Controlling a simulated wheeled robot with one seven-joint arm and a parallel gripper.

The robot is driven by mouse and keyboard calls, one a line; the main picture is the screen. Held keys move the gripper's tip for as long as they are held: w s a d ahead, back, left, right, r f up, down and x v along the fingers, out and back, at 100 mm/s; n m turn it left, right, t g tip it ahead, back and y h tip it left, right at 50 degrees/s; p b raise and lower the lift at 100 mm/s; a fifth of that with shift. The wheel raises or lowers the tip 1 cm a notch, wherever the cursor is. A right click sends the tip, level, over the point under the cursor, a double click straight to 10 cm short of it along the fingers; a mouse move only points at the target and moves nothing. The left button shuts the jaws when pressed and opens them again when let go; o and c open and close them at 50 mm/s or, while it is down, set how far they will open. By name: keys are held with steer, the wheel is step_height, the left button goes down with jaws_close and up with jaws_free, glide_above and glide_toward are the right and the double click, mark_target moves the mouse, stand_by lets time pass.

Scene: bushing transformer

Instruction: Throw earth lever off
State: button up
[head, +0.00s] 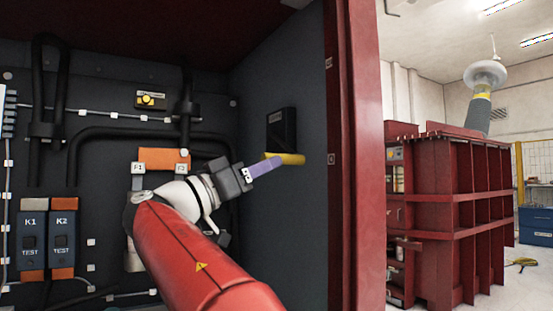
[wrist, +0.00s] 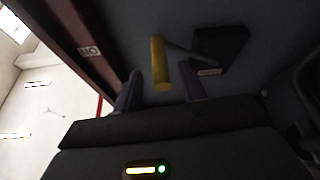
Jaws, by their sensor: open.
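The earth lever has a yellow handle (head: 291,158) that sticks out from a black box (head: 281,130) on the grey right-hand side wall of the cabinet. In the wrist view the yellow handle (wrist: 160,62) lies between my two purple fingers, with a gap on each side, and a grey rod joins it to the black box (wrist: 222,46). My gripper (head: 272,164) is open at the handle's left end in the head view; it also shows in the wrist view (wrist: 158,80). I cannot tell whether a finger touches the handle.
The red cabinet door frame (head: 355,150) stands just right of the lever. On the back panel are the K1 (head: 31,240) and K2 (head: 63,240) units, black cables and a yellow button box (head: 150,100). A red transformer (head: 450,215) stands outside, to the right.

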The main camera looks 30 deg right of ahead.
steer(key=shift+p+x, duration=0.35)
steer(key=shift+x, duration=1.95)
steer(key=shift+f, duration=0.1)
steer(key=shift+c, duration=0.3)
jaws_close()
